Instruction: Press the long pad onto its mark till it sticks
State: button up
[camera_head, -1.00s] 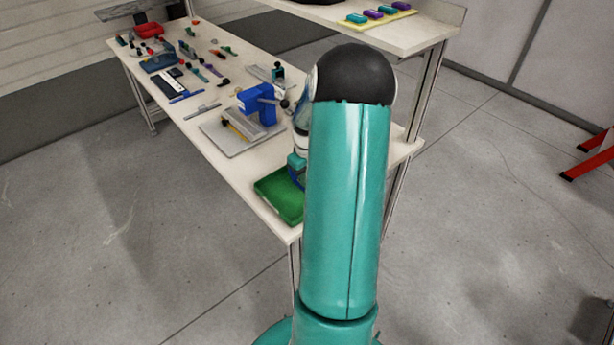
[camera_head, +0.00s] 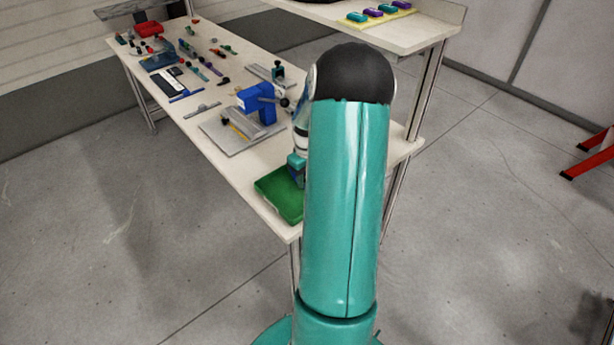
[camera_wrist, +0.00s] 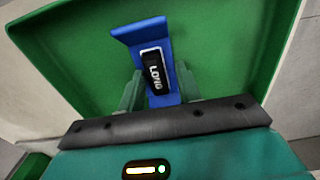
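A long blue piece with a bent top end and a black label reading LONG, seemingly the long pad (camera_wrist: 132,36), shows in the wrist view against the green tray (camera_wrist: 230,45). My gripper (camera_wrist: 158,85) has a teal finger close against each side of the piece and looks shut on it. I cannot tell whether the piece touches the tray floor. In the head view the green tray (camera_head: 278,198) lies at the table's near corner, and my gripper (camera_head: 297,168) is over its right side, partly hidden by my arm. I cannot make out a mark for the pad.
A grey plate (camera_head: 215,128) with a blue fixture (camera_head: 258,103) stands behind the tray on the white table (camera_head: 240,180). Small tools and a red box (camera_head: 148,29) lie farther back. A raised shelf at right holds a yellow mat (camera_head: 354,22) with several coloured blocks.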

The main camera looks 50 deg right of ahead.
jog(key=shift+o, duration=0.4)
jog(key=shift+r, duration=0.1)
jog(key=shift+r, duration=0.3)
notch_tip(320, 180, up, 13)
jog(key=shift+s, duration=0.15)
